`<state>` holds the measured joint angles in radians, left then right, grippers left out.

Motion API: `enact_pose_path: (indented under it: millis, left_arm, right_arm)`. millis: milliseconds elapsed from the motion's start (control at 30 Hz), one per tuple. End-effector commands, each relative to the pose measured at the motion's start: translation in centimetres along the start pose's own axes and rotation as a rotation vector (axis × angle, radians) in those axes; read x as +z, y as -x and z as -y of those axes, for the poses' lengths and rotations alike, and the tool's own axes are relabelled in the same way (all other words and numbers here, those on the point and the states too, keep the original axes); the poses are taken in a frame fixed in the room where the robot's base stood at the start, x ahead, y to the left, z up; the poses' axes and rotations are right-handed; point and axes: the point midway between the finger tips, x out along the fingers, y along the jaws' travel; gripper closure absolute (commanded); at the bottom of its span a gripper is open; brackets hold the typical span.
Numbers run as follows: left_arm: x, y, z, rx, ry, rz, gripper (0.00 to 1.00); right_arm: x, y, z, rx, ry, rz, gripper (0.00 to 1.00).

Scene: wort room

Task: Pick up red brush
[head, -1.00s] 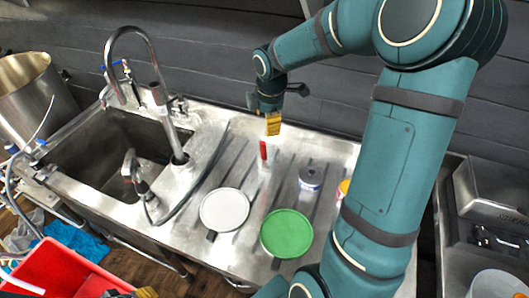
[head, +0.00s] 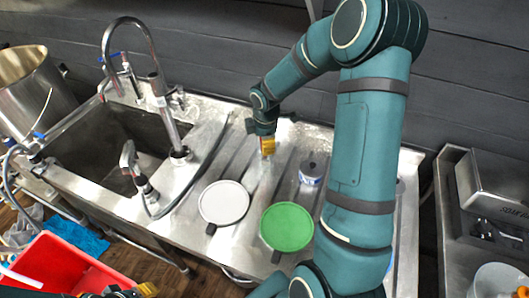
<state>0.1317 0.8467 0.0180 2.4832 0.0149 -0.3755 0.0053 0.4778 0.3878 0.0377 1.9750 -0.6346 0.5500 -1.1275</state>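My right arm reaches over the steel drainboard. Its gripper (head: 266,146), with yellow finger pads, points down at the spot where the red brush stood upright. The brush is now almost wholly hidden behind the pads, so I cannot tell whether they grip it. A pale, clear-looking holder (head: 264,168) shows just below the pads. My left gripper (head: 130,291) shows only in part at the bottom edge, with a yellow pad and dark parts; its opening cannot be made out.
A white round pan or lid (head: 224,202) and a green one (head: 287,227) lie in front on the drainboard (head: 185,226). A small can (head: 311,173) stands to the right. The sink (head: 95,150) with tall faucet (head: 107,45) is left; a red bin (head: 55,266) is below.

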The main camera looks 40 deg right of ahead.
Motion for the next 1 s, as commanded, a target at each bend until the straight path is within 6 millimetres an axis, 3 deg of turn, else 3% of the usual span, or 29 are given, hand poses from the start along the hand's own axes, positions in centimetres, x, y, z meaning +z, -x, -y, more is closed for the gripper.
enact_pose_path:
  millis: [300,333,467,500,1000]
  left_arm:
    - [-0.01,-0.07,0.02,0.000,0.000,0.000,0.61]
    - [-0.01,-0.07,0.02,0.000,0.000,0.000,0.61]
    - [-0.01,-0.06,0.02,0.000,0.000,0.000,0.61]
    - [-0.01,-0.06,0.02,0.000,0.000,0.000,0.61]
    - [-0.02,0.03,-0.01,0.000,0.000,0.000,0.61]
  right_arm:
    - [0.00,-0.56,-0.04,0.001,0.000,0.000,0.45]
    - [0.00,-0.56,-0.04,0.001,0.000,0.000,0.50]
    - [0.00,-0.55,-0.04,0.001,0.000,0.000,0.95]
    - [0.00,-0.55,-0.04,0.001,0.000,0.000,1.00]
    - [0.02,-0.08,-0.14,0.003,0.000,0.000,1.00]
